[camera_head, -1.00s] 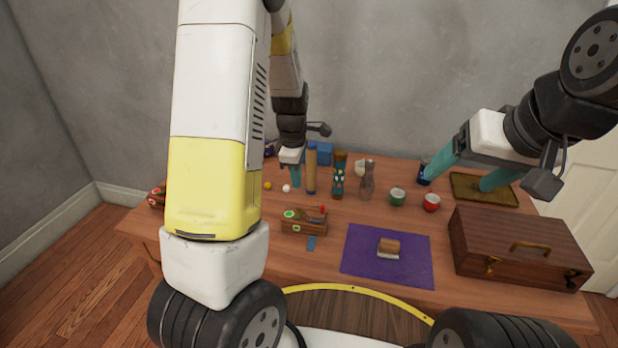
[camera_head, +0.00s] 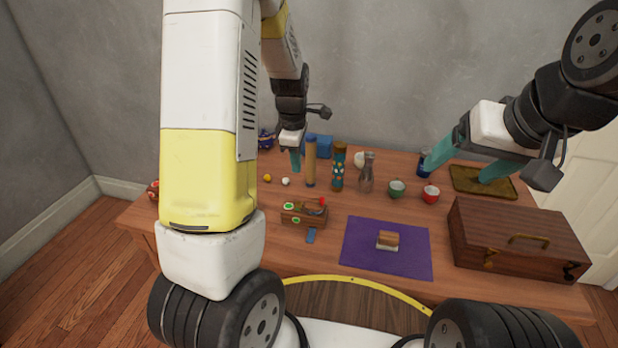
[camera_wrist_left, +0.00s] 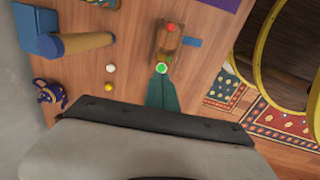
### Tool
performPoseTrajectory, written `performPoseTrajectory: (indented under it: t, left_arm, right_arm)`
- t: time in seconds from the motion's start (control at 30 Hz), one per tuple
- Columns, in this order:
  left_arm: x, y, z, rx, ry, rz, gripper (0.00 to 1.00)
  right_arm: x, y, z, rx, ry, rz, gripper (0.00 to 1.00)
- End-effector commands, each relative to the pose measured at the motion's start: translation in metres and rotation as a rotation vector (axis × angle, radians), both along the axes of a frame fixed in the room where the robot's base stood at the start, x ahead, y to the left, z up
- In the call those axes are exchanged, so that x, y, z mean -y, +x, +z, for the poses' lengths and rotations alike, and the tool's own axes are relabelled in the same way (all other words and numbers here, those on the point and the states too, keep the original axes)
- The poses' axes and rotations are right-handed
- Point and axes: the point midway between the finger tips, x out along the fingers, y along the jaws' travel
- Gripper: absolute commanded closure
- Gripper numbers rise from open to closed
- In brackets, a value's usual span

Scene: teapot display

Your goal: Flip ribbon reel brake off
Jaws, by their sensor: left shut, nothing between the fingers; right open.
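The ribbon reel is a small wooden box (camera_head: 290,214) at the front middle of the table, with a red knob (camera_head: 322,201), green round marks and a blue ribbon strip (camera_head: 310,236) in front. In the left wrist view the reel (camera_wrist_left: 168,45) has its red knob at the far end and a green disc (camera_wrist_left: 161,68) at the near end. My left gripper (camera_head: 295,168) is shut and empty, above the table behind the reel. In the wrist view its fingertips (camera_wrist_left: 162,82) appear just below the green disc; contact cannot be told. My right gripper (camera_head: 468,162) is open and empty at the right.
Behind the reel stand a tan cylinder (camera_head: 310,165), a patterned teal cylinder (camera_head: 338,170) and a glass bottle (camera_head: 367,178). A green cup (camera_head: 396,189) and red cup (camera_head: 431,194) are right of them. A purple mat (camera_head: 360,256) and wooden case (camera_head: 518,240) lie front right.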

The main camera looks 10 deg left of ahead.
Motion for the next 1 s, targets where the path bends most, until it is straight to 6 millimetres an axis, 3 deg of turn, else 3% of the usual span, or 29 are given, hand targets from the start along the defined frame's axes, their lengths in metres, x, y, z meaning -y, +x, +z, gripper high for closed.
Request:
performPoseTrajectory:
  t: [0.23, 0.7, 1.0]
  left_arm:
    - [0.0, 0.001, -0.014, -0.003, 0.0, 0.0, 1.0]
    - [0.0, 0.012, -0.108, -0.004, -0.001, 0.001, 1.0]
    - [0.0, 0.017, -0.137, 0.0, 0.0, 0.0, 1.0]
  right_arm:
    - [0.0, 0.0, 0.0, 0.0, 0.0, 0.0, 0.23]
    - [0.0, 0.0, 0.0, 0.0, 0.0, 0.0, 0.23]
    - [0.0, 0.0, 0.0, 0.0, 0.0, 0.0, 0.23]
